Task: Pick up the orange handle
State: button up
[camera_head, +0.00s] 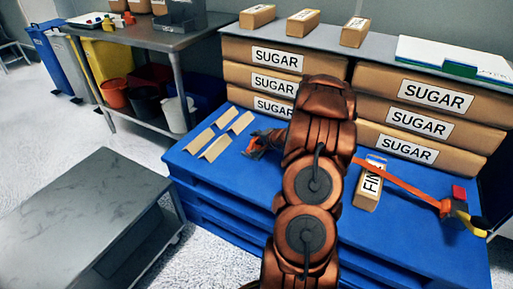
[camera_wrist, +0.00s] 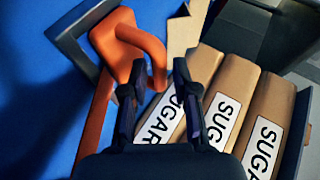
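The orange handle (camera_wrist: 120,50) is in the upper left of the wrist view, a flat orange block with a curved bar bending toward my fingers. A long orange strip runs down from it past my left finger. In the head view an orange end (camera_head: 257,146) shows just left of my arm on the blue pallet. My gripper (camera_wrist: 158,68) is open, with its two dark fingers apart. The curved bar's end appears between the fingertips; contact cannot be told.
Stacked sugar bags (camera_head: 275,82) stand behind on the blue pallet (camera_head: 235,185). Bent cardboard pieces (camera_head: 216,147) lie at left. An orange strap (camera_head: 400,184) leads to a yellow and red tool (camera_head: 462,208) at right. A paper package (camera_head: 369,188) lies right of my arm.

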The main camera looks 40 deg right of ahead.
jog(key=shift+x, duration=1.05)
grip_shut()
